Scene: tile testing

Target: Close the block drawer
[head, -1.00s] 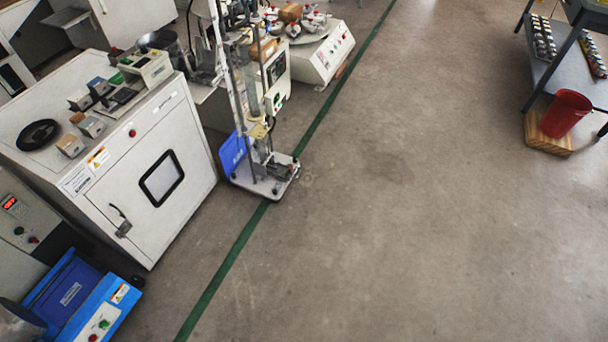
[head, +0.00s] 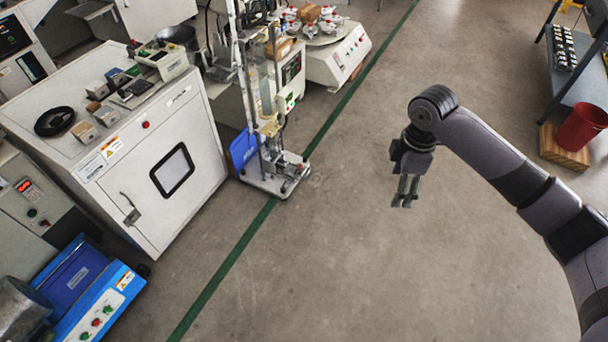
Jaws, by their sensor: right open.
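No block drawer can be made out in the head view. My right gripper (head: 403,202) hangs over bare floor right of the middle, pointing down, open and empty. It is apart from everything around it. My left gripper is not in view.
A white cabinet (head: 205,150) with a windowed door stands at the left, a blue machine (head: 98,300) below it. A red bucket (head: 580,128) and a table (head: 585,85) are at the right. The middle floor is clear.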

